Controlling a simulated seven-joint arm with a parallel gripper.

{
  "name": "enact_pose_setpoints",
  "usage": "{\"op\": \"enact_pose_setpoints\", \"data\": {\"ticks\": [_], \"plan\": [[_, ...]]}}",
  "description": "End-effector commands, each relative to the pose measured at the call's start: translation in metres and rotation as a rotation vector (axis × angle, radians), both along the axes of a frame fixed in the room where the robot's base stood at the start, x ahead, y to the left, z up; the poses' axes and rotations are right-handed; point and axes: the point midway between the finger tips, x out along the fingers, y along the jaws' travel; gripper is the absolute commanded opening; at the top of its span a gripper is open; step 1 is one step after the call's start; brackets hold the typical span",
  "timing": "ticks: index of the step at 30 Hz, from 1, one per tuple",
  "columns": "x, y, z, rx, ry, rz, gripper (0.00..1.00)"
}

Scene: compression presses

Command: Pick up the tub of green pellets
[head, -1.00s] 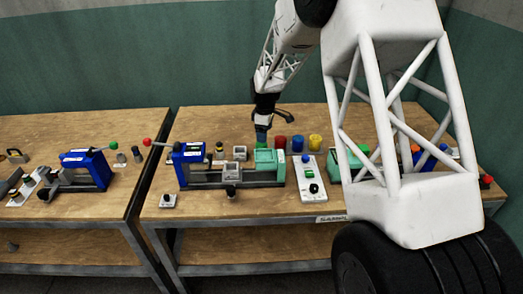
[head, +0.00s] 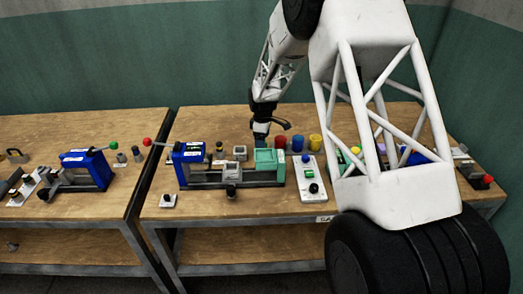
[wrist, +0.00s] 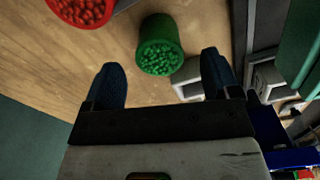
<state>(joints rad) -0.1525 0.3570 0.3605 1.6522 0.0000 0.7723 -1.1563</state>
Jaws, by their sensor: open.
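The tub of green pellets (wrist: 160,40) stands on the wooden bench in the wrist view. Its open top, full of green pellets, shows just beyond my gripper (wrist: 161,69). My gripper's two dark blue fingers are apart and empty, with the tub ahead of the gap between them and roughly centred. In the head view, my gripper (head: 261,131) is low over the bench, behind the teal part of the press. There the green tub is mostly or wholly hidden behind the gripper and press.
A red tub (head: 280,142) of pellets stands beside the green one, then a blue tub (head: 297,143) and a yellow tub (head: 314,142). A teal-and-blue press (head: 269,167) stands close in front. A small grey block (wrist: 188,79) sits near the right finger.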

Motion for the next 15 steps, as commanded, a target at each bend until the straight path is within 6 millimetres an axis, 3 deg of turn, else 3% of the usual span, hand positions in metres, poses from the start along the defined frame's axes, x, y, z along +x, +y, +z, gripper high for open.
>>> {"op": "enact_pose_setpoints", "data": {"ticks": [15], "plan": [[0.0005, 0.0010, -0.0108, -0.001, 0.001, 0.000, 0.82]]}}
